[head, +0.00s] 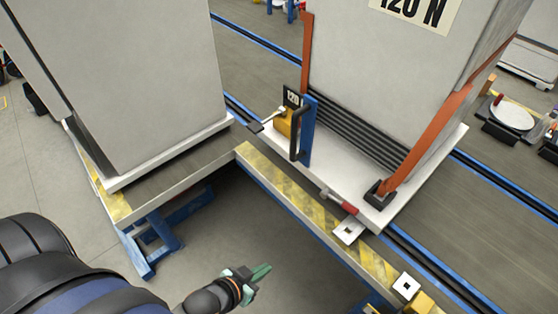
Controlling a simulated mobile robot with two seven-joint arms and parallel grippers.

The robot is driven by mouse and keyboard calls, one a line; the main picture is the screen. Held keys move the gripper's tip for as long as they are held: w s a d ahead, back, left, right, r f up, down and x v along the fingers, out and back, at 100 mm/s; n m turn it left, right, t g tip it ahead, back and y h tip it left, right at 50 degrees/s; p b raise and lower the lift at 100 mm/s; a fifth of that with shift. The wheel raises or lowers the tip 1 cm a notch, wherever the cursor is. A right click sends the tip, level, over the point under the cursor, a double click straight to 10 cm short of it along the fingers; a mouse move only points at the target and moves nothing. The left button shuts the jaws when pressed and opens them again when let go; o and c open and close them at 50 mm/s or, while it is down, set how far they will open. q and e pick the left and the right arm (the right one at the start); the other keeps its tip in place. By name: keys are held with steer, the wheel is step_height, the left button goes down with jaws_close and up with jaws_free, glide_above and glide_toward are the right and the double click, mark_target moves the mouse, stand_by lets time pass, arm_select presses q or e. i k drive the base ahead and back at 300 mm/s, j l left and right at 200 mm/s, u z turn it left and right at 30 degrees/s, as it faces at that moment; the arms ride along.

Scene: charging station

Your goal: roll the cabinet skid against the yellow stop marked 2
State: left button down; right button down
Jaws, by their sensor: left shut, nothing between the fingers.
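The cabinet skid (288,150) is a white base at the centre right, carrying a tall grey cabinet (375,70) labelled "120 N" with orange straps. A blue post with a black handle (299,130) stands at its near left corner. My left gripper (262,271), with green fingers, is shut and empty at the bottom centre, below and apart from the skid. A yellow block (420,302) shows at the bottom right edge; I cannot read a 2 on it. My right gripper is not in view.
A yellow-and-black striped edge (300,197) runs along the skid's near side. Another grey cabinet (130,80) stands on a platform at left. Blue-edged rails (505,185) run behind the skid. The floor around my gripper is clear. A round white plate (513,115) is at far right.

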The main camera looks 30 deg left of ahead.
mark_target(375, 75)
steer(key=u, duration=0.5)
steer(key=k+l+z, duration=0.1)
steer(key=z, duration=0.3)
steer(key=k+l+z, duration=0.1)
steer(key=z, duration=0.3)
steer(key=l+z, duration=0.1)
steer(key=z, duration=0.3)
steer(key=k+l, duration=0.05)
